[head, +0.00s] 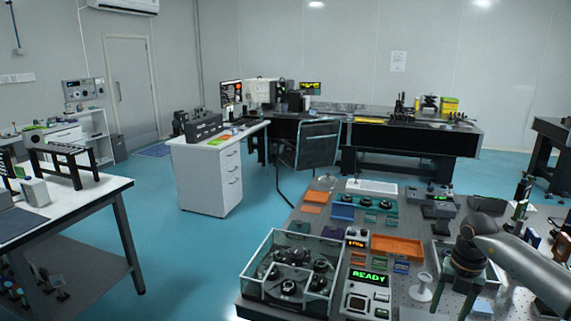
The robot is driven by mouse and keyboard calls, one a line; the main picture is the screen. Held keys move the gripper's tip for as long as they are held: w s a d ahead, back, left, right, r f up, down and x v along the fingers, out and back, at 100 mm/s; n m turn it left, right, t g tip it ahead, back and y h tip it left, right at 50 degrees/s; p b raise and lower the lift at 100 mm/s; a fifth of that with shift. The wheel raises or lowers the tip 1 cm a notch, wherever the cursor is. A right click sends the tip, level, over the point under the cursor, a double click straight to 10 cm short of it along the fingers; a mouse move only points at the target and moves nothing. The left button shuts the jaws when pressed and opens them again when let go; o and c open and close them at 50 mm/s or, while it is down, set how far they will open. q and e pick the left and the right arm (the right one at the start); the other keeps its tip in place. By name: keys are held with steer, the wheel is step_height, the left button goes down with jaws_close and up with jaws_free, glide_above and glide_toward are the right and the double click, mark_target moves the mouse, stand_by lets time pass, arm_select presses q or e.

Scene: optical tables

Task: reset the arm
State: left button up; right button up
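My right arm comes in from the right edge in the head view. Its dark gripper (459,290) points down over the right part of the near optical table (408,293). The two fingers look apart, and I see nothing held between them. My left gripper and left arm are not in view.
A clear-walled box (290,274) with dark round parts stands at the table's front left. A device with a green READY display (369,277) is beside it. A white stand (421,288) is close left of my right gripper. Orange trays (397,247) lie behind. Blue floor (190,275) is open at left.

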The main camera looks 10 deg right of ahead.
steer(key=w+a+f+n+y, duration=0.1)
steer(key=a+f+y, duration=0.25)
steer(key=a, duration=0.55)
steer(key=w+a+f+n+y, duration=0.15)
steer(key=a+f, duration=0.25)
steer(key=a, duration=0.5)
steer(key=s+a+r+m+t+y, duration=0.1)
steer(key=s+a+m+t+y, duration=0.15)
steer(key=a, duration=0.45)
steer(key=s+a+r+m+t+y, duration=0.1)
steer(key=a+m+t+y, duration=0.1)
steer(key=a+t+y, duration=0.3)
steer(key=s+a+r+m+y, duration=0.1)
steer(key=a+m+y, duration=0.1)
steer(key=a, duration=0.6)
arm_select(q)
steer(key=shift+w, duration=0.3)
arm_select(e)
steer(key=s+d+f+m+h, duration=0.4)
steer(key=s+f+m+h, duration=0.2)
steer(key=m, duration=0.5)
steer(key=s+d+f+m+t+h, duration=0.1)
steer(key=s+d+f+m+h, duration=0.4)
steer(key=s+f+m, duration=0.6)
steer(key=shift+s+f+h, duration=0.25)
steer(key=shift+s+h, duration=0.4)
steer(key=shift+h, duration=0.2)
steer(key=shift+t, duration=0.25)
